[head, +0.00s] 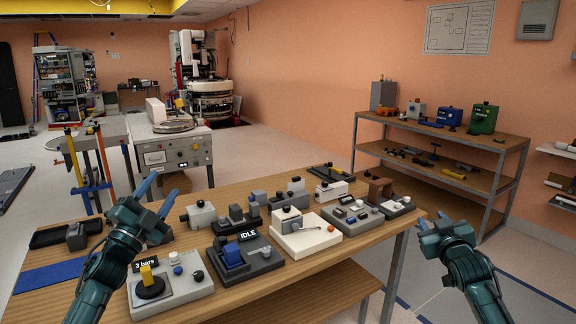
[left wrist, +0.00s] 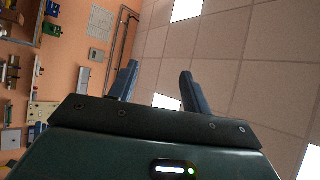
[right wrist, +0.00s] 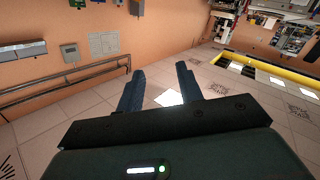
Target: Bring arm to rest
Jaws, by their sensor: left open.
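My left gripper (head: 162,187) is raised above the left part of the wooden workbench, in front of the devices. Its two blue fingers stand apart with nothing between them. The left wrist view shows the same fingers (left wrist: 160,78) spread against ceiling and wall. My right gripper (head: 432,219) is off the bench's right end, over the floor. In the right wrist view its blue fingers (right wrist: 157,78) are apart and empty. Neither gripper touches anything that I can see.
The wooden workbench (head: 310,290) carries several devices, among them a grey box with a "3 bars" display (head: 172,284) and a dark unit marked "IDLE" (head: 262,264). A wooden shelf rack (head: 470,144) stands at the right wall. Open floor lies between bench and rack.

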